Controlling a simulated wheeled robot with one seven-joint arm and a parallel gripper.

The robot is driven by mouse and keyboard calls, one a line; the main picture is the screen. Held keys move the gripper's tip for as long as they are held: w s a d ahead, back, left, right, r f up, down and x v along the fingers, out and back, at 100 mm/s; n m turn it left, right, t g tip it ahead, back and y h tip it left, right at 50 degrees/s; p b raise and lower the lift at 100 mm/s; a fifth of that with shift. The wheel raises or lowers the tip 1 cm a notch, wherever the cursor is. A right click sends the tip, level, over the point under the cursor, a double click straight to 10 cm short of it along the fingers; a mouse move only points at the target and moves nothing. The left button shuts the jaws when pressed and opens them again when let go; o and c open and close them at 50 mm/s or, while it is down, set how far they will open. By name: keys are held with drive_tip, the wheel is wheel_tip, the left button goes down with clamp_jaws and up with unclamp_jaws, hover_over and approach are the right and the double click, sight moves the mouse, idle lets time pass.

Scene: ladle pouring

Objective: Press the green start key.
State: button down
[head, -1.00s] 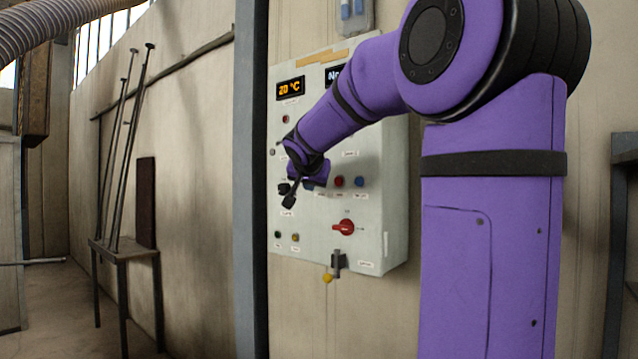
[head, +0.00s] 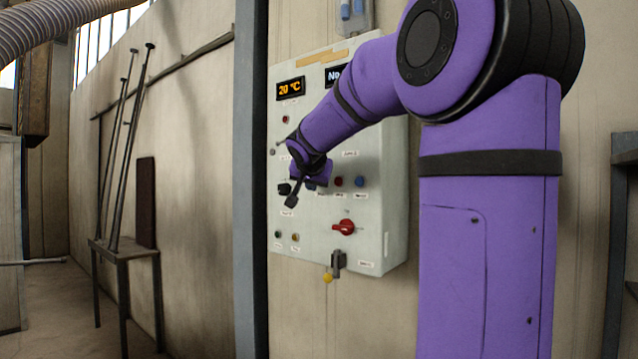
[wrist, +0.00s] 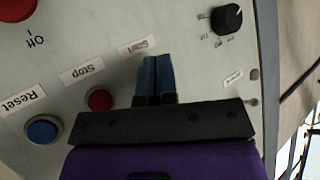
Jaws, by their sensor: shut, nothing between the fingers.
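The control panel (head: 375,225) is a pale grey box on the wall. My gripper (wrist: 158,60) is shut and empty, with its two blue fingers side by side, pointing at the panel just beside the "Start" label (wrist: 138,46). I cannot tell whether the fingertips touch the panel. In the head view my gripper (head: 291,201) is small and dark at the panel's left half.
Beside my fingers are the red "Stop" button (wrist: 100,100) and the blue "Reset" button (wrist: 42,130). A black knob (wrist: 227,18) is on the other side. A red rotary switch (head: 344,227) sits lower on the panel, and a display (head: 290,89) reads 20 °C.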

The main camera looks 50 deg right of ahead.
drive_tip(key=shift+d, duration=0.4)
idle(0.5)
drive_tip(key=shift+a, duration=0.8)
drive_tip(key=shift+a, duration=0.15)
drive_tip(key=a, duration=0.4)
drive_tip(key=shift+s+a, duration=0.25)
drive_tip(key=shift+a, duration=0.15)
idle(0.8)
